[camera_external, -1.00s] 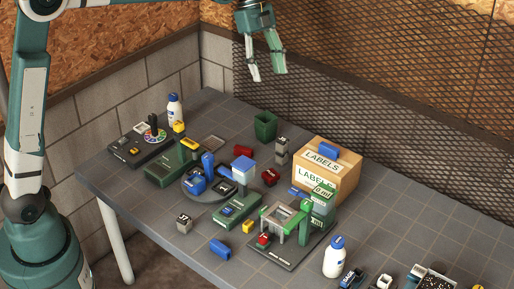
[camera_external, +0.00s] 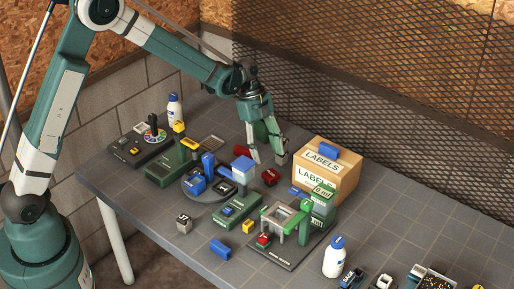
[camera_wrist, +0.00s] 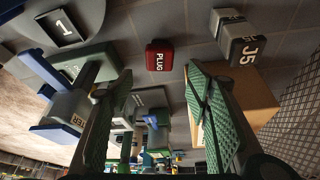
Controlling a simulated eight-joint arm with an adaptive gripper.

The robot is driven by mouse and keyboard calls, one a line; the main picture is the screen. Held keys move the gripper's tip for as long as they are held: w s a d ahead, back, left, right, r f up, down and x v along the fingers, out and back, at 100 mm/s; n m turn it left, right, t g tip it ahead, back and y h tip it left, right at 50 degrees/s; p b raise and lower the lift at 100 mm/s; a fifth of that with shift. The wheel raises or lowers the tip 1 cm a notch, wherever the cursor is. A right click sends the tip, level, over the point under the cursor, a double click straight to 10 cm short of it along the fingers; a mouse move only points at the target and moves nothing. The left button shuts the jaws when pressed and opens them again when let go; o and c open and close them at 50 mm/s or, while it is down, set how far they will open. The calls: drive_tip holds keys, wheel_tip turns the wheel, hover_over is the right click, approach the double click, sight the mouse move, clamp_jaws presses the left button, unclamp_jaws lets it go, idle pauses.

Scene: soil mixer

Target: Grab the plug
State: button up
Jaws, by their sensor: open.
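The plug is a small dark red block lettered PLUG (camera_wrist: 158,55), seen at the top middle of the wrist view. A dark red block in the external view (camera_external: 270,177), left of the cardboard box, appears to be the same plug. My gripper (camera_external: 268,155) is open and empty, pointing down above the table just behind that block. In the wrist view, the plug shows between and beyond the two open green fingers (camera_wrist: 158,80), touching neither. The exact height of the fingertips over the table cannot be told.
A grey-and-black block marked J5 (camera_wrist: 240,40) stands near the plug. A LABELS cardboard box (camera_external: 340,180) is close on the right. Green and blue devices (camera_external: 237,208) crowd the left and front. A mesh wall stands behind.

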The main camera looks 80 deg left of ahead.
sight(271, 174)
drive_tip(key=shift+f, duration=0.6)
drive_tip(key=shift+x, duration=1.3)
drive_tip(key=shift+b+x, duration=0.8)
drive_tip(key=shift+x, duration=1.8)
drive_tip(key=shift+s+a, duration=0.1)
drive_tip(key=c, duration=1)
